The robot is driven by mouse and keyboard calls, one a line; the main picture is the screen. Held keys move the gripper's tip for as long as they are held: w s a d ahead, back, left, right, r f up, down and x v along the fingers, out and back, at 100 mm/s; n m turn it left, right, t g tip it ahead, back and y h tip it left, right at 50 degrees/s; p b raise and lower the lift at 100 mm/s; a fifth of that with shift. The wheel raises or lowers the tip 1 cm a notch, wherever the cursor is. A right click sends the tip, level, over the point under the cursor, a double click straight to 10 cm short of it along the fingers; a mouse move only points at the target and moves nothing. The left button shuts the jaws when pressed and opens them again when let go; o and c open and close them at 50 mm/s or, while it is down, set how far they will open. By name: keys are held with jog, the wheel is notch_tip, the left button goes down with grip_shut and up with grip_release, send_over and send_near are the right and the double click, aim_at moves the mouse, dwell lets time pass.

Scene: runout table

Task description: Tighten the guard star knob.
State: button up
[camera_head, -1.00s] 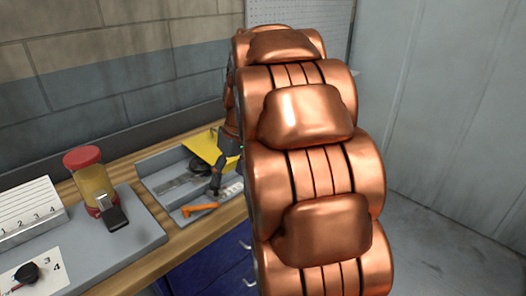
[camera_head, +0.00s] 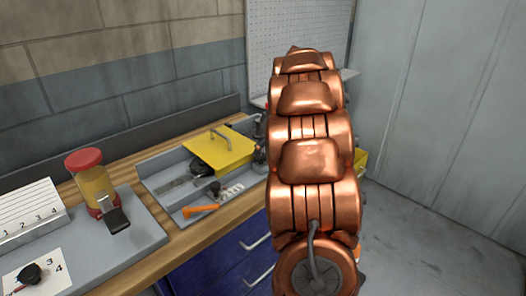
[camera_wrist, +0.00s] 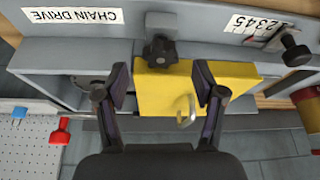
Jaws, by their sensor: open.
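In the wrist view, the black star knob (camera_wrist: 160,51) sits at the top edge of the yellow guard (camera_wrist: 155,93), under a grey bracket. The guard carries a pale bent handle (camera_wrist: 187,110). The knob appears between and slightly beyond the fingertips, with clear gaps and no visible contact. In the head view my copper arm hides the gripper.
A "CHAIN DRIVE" label (camera_wrist: 72,15) marks the grey frame. Another black knob (camera_wrist: 294,50) is at right, near a numbered strip (camera_wrist: 262,22). In the head view, a grey tray (camera_head: 160,208) holds an orange-handled tool (camera_head: 200,210); a red-lidded jar (camera_head: 92,185) stands left.

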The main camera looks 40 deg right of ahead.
aim_at(261, 159)
jog(key=shift+x, duration=1.4)
jog(key=c, duration=1.1)
jog(key=shift+a+r+m+h, duration=0.15)
jog(key=shift+m+h, duration=0.15)
jog(key=shift+m, duration=0.5)
jog(key=shift+c, duration=0.2)
jog(key=shift+m+h, duration=0.6)
jog(key=shift+m, duration=1)
jog(key=o, duration=1.1)
jog(key=shift+o, duration=0.2)
